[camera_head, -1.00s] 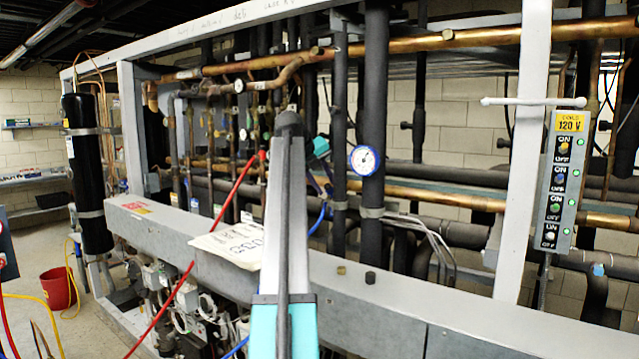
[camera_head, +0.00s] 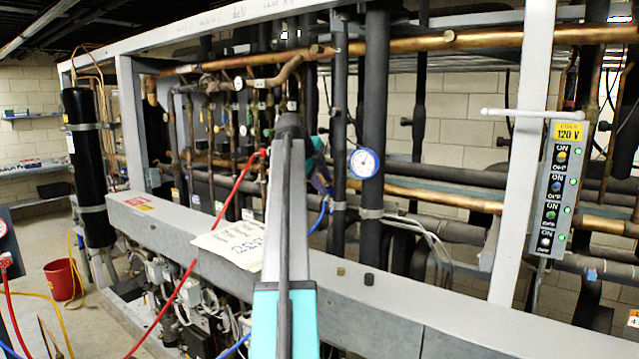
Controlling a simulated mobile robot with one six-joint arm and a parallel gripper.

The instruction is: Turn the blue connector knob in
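My arm rises from the bottom centre, and its teal end section (camera_head: 316,160) shows just right of the grey link, in front of the pipes. My gripper lies around there, small, dark and mostly hidden, so its fingers cannot be made out. A blue hose (camera_head: 321,216) hangs just below that spot. A small blue piece (camera_head: 321,186) shows at its upper end, close to my gripper; it may be the blue connector knob, but whether they touch cannot be told. A blue-rimmed gauge (camera_head: 364,162) is to the right on a dark pipe.
A red hose (camera_head: 222,220) runs down to the left of my arm. A grey beam (camera_head: 385,300) crosses in front, with a paper sign (camera_head: 231,243) on it. Dark vertical pipes (camera_head: 376,90) stand close on the right. A 120 V switch panel (camera_head: 560,190) is far right.

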